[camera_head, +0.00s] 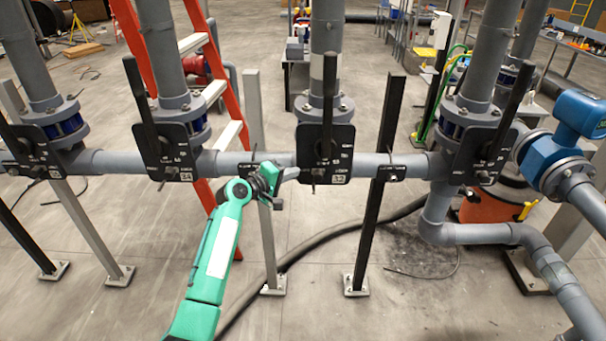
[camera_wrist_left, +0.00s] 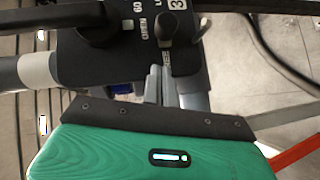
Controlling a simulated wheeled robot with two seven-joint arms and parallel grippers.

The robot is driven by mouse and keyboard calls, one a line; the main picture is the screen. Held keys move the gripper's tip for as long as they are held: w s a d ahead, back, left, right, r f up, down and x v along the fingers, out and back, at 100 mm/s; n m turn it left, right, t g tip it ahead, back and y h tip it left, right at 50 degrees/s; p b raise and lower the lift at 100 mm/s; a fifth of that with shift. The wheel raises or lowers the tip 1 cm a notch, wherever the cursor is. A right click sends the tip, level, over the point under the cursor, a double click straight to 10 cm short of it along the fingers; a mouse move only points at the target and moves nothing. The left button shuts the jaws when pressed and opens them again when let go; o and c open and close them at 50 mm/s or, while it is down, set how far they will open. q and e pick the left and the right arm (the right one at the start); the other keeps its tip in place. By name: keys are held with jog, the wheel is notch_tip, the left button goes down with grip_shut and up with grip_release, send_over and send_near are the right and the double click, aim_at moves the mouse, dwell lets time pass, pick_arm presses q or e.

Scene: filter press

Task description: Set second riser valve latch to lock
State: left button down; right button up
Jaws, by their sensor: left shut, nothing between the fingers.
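A black valve plate (camera_head: 325,148) on the middle riser carries a long upright black handle (camera_head: 328,95) and a small latch (camera_head: 315,178) at its lower edge. My green left arm comes up from below, with its left gripper (camera_head: 292,174) just left of the latch. The gripper is shut and empty. In the left wrist view, the latch (camera_wrist_left: 166,30) is a small dark lever on the plate (camera_wrist_left: 125,60), beyond the closed fingertips (camera_wrist_left: 158,88). There appears to be a small gap between them. I cannot read the latch's setting. My right gripper is not seen.
Similar valve plates stand to the left (camera_head: 165,152) and right (camera_head: 480,155) along a horizontal grey pipe (camera_head: 240,160). Support posts (camera_head: 380,190) stand below it. An orange ladder (camera_head: 222,95) is behind. The floor in front is open, crossed by a black hose (camera_head: 330,240).

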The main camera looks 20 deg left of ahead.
aim_at(317, 176)
pick_arm(q)
jog(key=d, duration=0.2)
jog(key=shift+w+d+f+p, duration=0.25)
jog(key=shift+d+p, duration=0.05)
jog(key=shift+p, duration=0.1)
jog(key=shift+w+d+f, duration=0.1)
jog(key=shift+d+f, duration=0.15)
jog(key=shift+d, duration=0.2)
jog(key=shift+d, duration=0.25)
jog(key=d, duration=0.1)
jog(key=w+d, duration=0.1)
jog(key=shift+d+p, duration=0.3)
jog(key=shift+d, duration=0.1)
jog(key=shift+a+r, duration=0.1)
